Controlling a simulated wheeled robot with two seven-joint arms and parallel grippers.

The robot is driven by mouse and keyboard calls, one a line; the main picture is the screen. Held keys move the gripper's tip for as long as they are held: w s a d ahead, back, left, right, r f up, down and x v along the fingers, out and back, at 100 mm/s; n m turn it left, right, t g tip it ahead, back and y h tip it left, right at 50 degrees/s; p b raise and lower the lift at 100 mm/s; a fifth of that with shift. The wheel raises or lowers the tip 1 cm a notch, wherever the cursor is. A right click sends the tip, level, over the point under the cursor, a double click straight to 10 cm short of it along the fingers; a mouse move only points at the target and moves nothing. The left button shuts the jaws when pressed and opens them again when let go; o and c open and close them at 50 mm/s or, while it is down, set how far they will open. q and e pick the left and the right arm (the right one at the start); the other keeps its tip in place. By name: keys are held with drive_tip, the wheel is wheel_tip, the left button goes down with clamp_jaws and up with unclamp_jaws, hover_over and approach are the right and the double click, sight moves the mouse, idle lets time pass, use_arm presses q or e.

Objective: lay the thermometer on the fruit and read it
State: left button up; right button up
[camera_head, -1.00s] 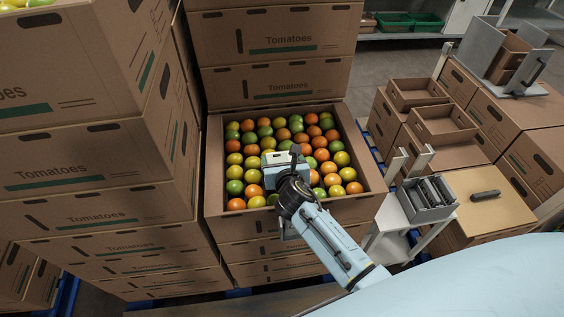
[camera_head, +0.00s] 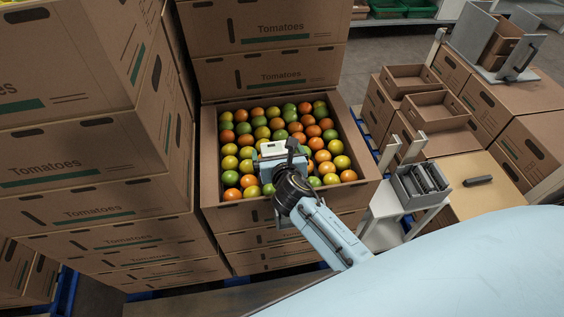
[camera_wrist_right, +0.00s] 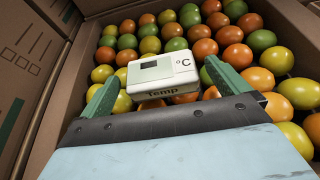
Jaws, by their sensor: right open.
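The thermometer (camera_wrist_right: 163,75) is a white box with a small dark display, a "°C" mark and "Temp" on its front. It lies on top of the tomatoes (camera_wrist_right: 205,47) in the open carton. No digits can be made out on the display. In the head view the thermometer (camera_head: 273,147) shows just beyond my right gripper (camera_head: 271,160). In the wrist view my right gripper (camera_wrist_right: 165,88) is open, with one green finger on each side of the thermometer and gaps between. My left gripper is not in view.
The open carton's walls (camera_head: 209,150) surround the fruit. Tall carton stacks stand left (camera_head: 95,150) and behind (camera_head: 275,70). At right are a small stand with a grey rack (camera_head: 418,205), small empty boxes (camera_head: 437,110) and more cartons.

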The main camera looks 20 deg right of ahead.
drive_tip(key=p+v, duration=0.1)
drive_tip(key=v, duration=0.8)
drive_tip(key=shift+s+r+p, duration=0.15)
drive_tip(key=shift+s+p, duration=0.2)
